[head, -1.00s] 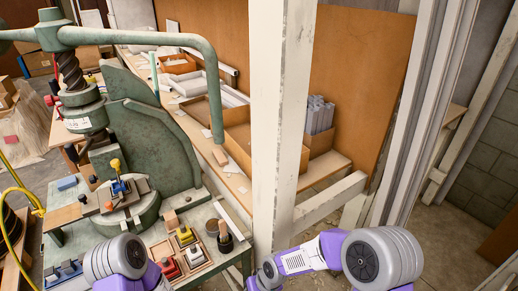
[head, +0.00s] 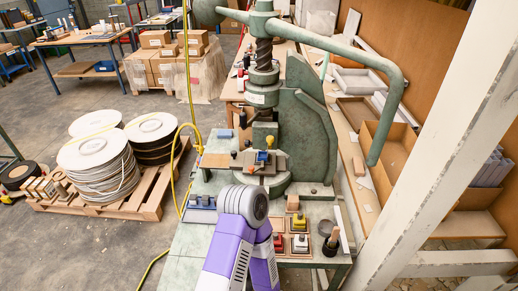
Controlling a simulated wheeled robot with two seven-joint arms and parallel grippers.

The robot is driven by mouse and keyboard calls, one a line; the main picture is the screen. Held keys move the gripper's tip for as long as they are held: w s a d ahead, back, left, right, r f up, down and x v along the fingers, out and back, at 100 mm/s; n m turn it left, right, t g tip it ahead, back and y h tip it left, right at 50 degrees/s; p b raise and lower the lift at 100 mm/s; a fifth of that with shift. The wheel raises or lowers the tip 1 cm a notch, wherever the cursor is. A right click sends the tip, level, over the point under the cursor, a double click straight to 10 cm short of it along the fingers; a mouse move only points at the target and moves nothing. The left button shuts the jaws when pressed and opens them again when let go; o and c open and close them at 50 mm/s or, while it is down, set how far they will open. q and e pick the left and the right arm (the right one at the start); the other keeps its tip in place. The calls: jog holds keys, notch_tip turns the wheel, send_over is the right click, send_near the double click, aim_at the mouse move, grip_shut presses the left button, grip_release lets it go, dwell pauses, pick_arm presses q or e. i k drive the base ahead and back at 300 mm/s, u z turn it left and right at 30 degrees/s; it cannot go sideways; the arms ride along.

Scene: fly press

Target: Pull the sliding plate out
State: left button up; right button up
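The green fly press (head: 305,135) stands on the bench, with its screw and curved handle above. Under the screw is a tooling stack with a blue block (head: 262,157) and a yellow knob (head: 270,140). A flat brown plate (head: 215,160) sticks out to the left of the tooling, with a small dark knob near its inner end. I take this for the sliding plate, but cannot be sure. My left arm rises from the bottom, its rounded grey joint in front of the bench. Neither gripper shows, and my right arm is out of view.
Small coloured blocks in trays (head: 299,243) and a dark cup (head: 330,245) sit at the bench's front right. A white post (head: 440,150) stands at right. Yellow hose hangs left of the bench. A pallet (head: 150,195) with reels stands further left.

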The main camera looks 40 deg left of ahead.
aim_at(240, 160)
jog(key=u, duration=1.2)
